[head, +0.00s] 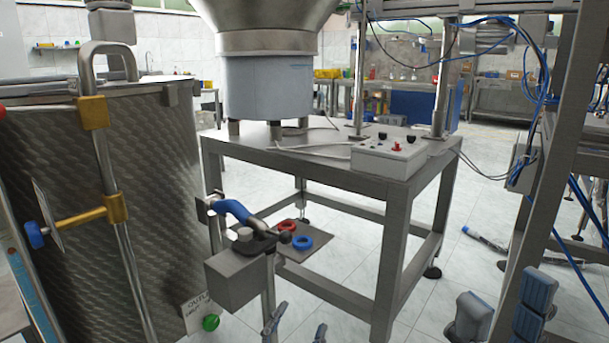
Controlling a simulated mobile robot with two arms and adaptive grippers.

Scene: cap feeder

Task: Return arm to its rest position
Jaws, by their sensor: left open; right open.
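My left gripper (297,326) shows only as two grey-blue fingertips at the bottom edge in the head view. They stand apart with nothing between them. My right gripper (505,308) is at the lower right, its two blue-grey fingers spread and empty. Both are in front of the steel table (335,173), low in the picture. The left gripper is just right of the grey box post (236,279) and appears clear of it. The rest of both arms is outside the frame or cut off by its lower edge.
A blue-handled valve (234,210) tops the post, beside a small plate with a red ring (287,225) and a blue ring (302,242). A large metal tank (110,190) stands left. A control box (388,158) sits on the table. A steel frame (548,150) with blue hoses stands right.

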